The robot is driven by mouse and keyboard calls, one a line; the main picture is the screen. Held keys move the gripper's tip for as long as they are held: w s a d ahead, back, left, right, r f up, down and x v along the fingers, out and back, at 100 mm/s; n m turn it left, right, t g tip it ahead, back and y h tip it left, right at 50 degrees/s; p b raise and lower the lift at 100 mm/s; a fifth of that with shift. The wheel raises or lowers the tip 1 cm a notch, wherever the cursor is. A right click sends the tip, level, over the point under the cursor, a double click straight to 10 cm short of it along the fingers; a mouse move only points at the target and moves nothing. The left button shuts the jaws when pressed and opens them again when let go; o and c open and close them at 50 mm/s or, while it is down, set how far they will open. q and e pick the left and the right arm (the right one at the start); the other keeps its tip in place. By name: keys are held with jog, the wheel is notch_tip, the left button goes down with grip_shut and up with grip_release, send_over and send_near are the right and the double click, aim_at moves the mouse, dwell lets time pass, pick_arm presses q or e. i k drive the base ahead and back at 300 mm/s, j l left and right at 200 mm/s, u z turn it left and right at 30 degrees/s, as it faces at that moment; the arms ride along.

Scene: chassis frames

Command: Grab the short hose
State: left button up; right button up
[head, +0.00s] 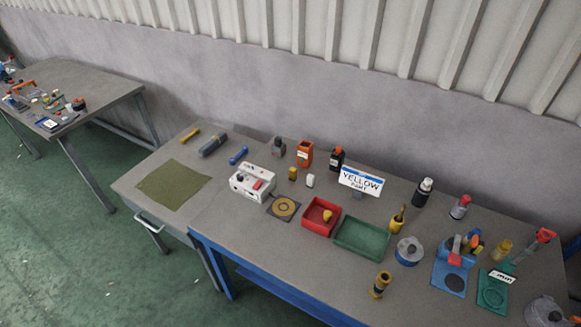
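No item is plain to me as the short hose. Three tube-like things lie at the back left of the workbench (225,190): a short yellow piece (190,135), a thicker grey-blue piece (212,145) and a blue piece (238,155). They lie apart from each other, behind an olive cloth (173,184). They are too small to tell whether any is a hose. Neither of my grippers shows in the head view.
Bottles and tools crowd the right. A second cluttered table (100,82) stands at far left, with green floor between.

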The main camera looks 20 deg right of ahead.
aim_at(376, 290)
jog(key=z, duration=1.85)
jog(key=j+z, duration=0.2)
jog(key=z, duration=0.3)
jog(key=k+j+z, duration=0.15)
jog(key=z, duration=0.3)
jog(key=k+j+z, duration=0.15)
jog(key=z, duration=0.35)
